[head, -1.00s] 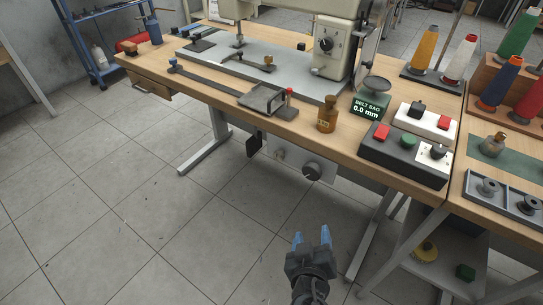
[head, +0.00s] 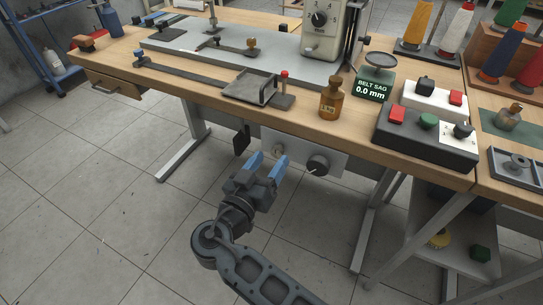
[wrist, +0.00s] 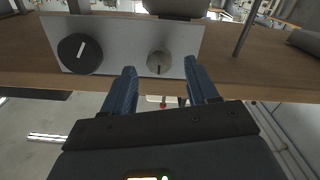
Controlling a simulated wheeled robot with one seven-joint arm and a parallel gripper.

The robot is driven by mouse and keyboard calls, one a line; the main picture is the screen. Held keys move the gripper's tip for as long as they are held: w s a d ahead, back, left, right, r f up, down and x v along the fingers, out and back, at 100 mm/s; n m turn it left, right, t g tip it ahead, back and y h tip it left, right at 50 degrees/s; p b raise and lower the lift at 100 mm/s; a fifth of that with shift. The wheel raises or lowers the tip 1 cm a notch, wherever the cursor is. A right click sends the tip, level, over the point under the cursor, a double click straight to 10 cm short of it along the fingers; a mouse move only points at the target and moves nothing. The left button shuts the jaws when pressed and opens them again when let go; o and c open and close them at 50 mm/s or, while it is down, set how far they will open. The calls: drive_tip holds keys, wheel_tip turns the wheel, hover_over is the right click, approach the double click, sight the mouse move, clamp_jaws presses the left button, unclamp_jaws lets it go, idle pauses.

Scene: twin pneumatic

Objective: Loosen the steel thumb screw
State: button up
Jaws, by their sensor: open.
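A small round steel thumb screw (wrist: 158,62) with a dark line on its face sits on the pale panel under the table's front edge. It also shows in the head view (head: 278,149), just beyond my fingertips. My gripper (head: 267,166) is open and empty, its two blue fingers pointing at the panel. In the wrist view the fingers (wrist: 160,70) stand on either side of the screw in the picture, with the screw between and beyond the tips. They look apart from it.
A larger black knob (head: 317,165) with a white mark is on the same panel (head: 337,161), right of the screw in the head view. A dark plate (head: 242,140) hangs left of it. The tabletop (head: 205,95) overhangs. The belt sag display (head: 373,88) reads 0.0 mm.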

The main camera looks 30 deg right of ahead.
drive_tip(key=shift+x, duration=1.05)
drive_tip(key=c, duration=1.1)
